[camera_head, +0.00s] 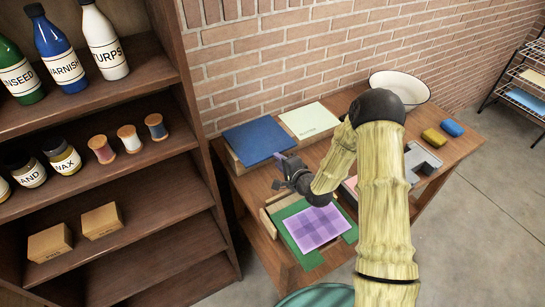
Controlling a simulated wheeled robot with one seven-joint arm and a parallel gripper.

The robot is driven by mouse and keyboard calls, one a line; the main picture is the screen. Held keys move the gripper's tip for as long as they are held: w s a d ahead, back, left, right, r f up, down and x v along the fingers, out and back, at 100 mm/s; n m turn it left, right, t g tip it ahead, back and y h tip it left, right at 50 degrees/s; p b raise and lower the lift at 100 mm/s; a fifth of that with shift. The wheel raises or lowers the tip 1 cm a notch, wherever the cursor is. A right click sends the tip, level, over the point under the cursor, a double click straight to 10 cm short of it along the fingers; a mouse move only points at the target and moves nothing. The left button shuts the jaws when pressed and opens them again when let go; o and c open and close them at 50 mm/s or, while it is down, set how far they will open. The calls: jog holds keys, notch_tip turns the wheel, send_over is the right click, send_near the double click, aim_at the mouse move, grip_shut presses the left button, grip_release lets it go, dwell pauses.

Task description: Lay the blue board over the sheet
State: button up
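The blue board (258,139) lies on a low wooden support at the back left of the table. A purple checked sheet (314,227) lies on a green base (340,243) nearer the front, with a wooden edge along its far left side. My gripper (278,173) is above the table between the board and the sheet, pointing left. Its two fingers look spread with nothing between them. It is apart from the board, as far as I can see. My arm hides part of the table right of the sheet.
A pale lettered board (309,121) lies right of the blue board. A white basin (402,86), a yellow block (434,138), a blue block (452,128) and a grey piece (422,162) are farther right. A filled wooden shelf (160,210) stands left; a brick wall is behind.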

jog(key=shift+b+x, duration=0.7)
jog(key=shift+x, duration=1.6)
jog(key=shift+c, duration=0.2)
jog(key=shift+s, duration=0.1)
grip_shut()
notch_tip(320, 180, up, 3)
jog(key=shift+f+p, duration=0.1)
jog(key=shift+p, duration=0.7)
jog(key=shift+s+d, duration=0.1)
jog(key=shift+d, duration=0.05)
jog(key=r+p+v, duration=0.1)
jog(key=v, duration=0.6)
jog(key=shift+p, duration=0.4)
jog(key=shift+r, duration=0.1)
